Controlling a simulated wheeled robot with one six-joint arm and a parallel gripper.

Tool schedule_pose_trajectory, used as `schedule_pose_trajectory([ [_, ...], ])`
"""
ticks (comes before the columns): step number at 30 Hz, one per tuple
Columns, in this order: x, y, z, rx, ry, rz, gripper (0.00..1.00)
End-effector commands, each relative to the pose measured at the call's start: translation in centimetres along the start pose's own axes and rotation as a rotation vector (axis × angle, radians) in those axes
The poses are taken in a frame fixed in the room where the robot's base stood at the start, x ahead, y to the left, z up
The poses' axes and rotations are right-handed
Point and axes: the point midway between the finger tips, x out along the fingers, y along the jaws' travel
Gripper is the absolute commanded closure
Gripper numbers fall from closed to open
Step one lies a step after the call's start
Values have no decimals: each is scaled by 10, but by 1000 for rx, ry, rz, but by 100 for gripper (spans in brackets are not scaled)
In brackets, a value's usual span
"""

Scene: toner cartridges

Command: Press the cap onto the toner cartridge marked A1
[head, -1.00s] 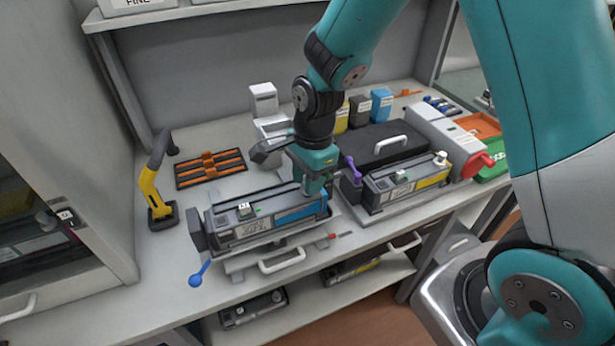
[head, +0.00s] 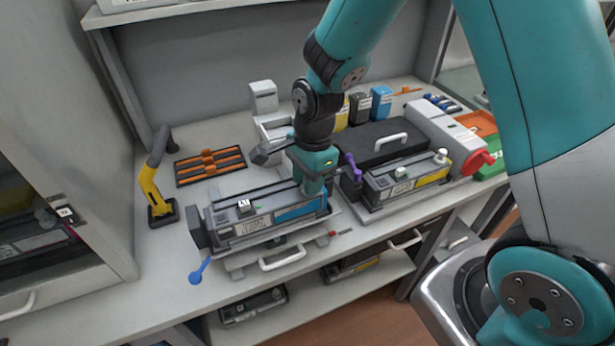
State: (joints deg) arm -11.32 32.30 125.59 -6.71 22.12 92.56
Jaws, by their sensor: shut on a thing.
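A dark grey toner cartridge with a blue stripe (head: 262,222) lies in a cradle at the front of the bench. A small tag (head: 245,206) stands on its top; its marking is too small to read surely. My gripper (head: 312,190) points down at the right end of this cartridge, at or just above its top. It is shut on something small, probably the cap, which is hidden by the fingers. A second cartridge with a yellow stripe (head: 408,180) lies to the right, with a light cap-like piece (head: 440,155) at its right end.
A blue-ended lever (head: 200,272) juts out at the front left. A yellow and black handheld tool (head: 152,190) and an orange-slotted tray (head: 210,165) stand at the left. A purple lever (head: 352,166) is close right of my gripper. Spare cartridges (head: 253,305) lie on the lower shelf.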

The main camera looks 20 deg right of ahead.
Motion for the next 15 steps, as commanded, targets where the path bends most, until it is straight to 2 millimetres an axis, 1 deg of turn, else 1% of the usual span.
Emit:
schedule_pose_trajectory([
  [6, 0, 0, 0, 0, 0, -1, 94],
  [7, 0, 0, 0, 0, 0, -1, 64],
  [10, 0, 0, 0, 0, 0, -1, 41],
  [11, 0, 0, 0, 0, 0, -1, 39],
  [15, 0, 0, 0, 0, 0, -1, 39],
])
